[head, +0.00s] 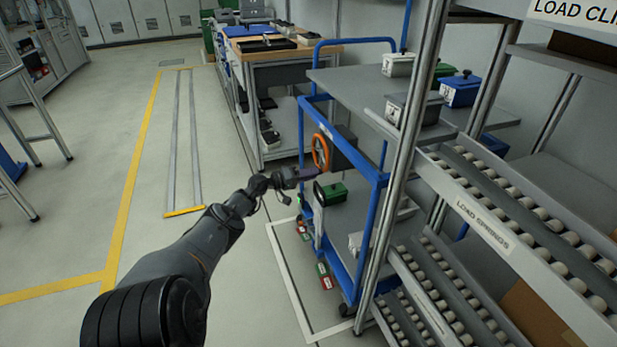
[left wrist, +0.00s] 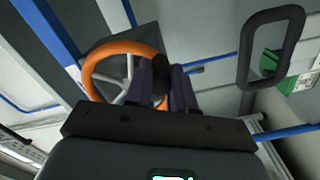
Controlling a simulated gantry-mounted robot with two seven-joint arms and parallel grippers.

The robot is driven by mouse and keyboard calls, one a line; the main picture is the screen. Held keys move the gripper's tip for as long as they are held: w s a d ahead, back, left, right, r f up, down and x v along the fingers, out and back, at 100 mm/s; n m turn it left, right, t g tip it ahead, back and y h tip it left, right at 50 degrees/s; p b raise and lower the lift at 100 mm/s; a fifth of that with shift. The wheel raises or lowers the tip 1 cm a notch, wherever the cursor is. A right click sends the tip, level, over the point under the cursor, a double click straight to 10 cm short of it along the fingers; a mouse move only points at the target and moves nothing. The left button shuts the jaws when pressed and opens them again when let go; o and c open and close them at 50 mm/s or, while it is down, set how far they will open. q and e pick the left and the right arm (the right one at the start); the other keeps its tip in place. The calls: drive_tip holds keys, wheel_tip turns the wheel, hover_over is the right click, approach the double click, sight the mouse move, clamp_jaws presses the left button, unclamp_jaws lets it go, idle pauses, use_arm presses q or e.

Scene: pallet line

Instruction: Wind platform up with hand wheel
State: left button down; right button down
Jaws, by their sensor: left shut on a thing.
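The orange hand wheel (head: 320,152) stands upright on a dark housing (head: 344,146) at the side of the blue-framed trolley (head: 370,205). In the left wrist view the wheel (left wrist: 101,53) shows pale spokes, and a black handle knob (left wrist: 161,68) sits between the fingers. My left gripper (head: 312,173) is at the wheel's lower rim; in the wrist view it (left wrist: 160,85) is shut on that knob. The fingers hide part of the wheel. The trolley's grey upper platform (head: 345,83) is level and stands above the wheel. My right gripper is not in view.
Several lidded boxes, including a blue one (head: 460,90), stand on the upper platform. A green box (head: 334,194) is on the lower deck. A roller rack (head: 500,230) with metal posts stands close on the right.

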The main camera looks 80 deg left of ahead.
use_arm(q)
drive_tip(key=shift+f, duration=0.25)
drive_tip(key=c, duration=1.4)
unclamp_jaws()
drive_tip(key=o, duration=0.4)
drive_tip(key=shift+r, duration=0.15)
drive_tip(key=shift+o, duration=0.2)
drive_tip(key=shift+s, duration=0.1)
drive_tip(key=shift+s, duration=0.3)
drive_tip(key=s+d+p, duration=0.1)
drive_tip(key=s+p, duration=0.1)
drive_tip(key=s, duration=0.8)
drive_tip(key=shift+d, duration=0.1)
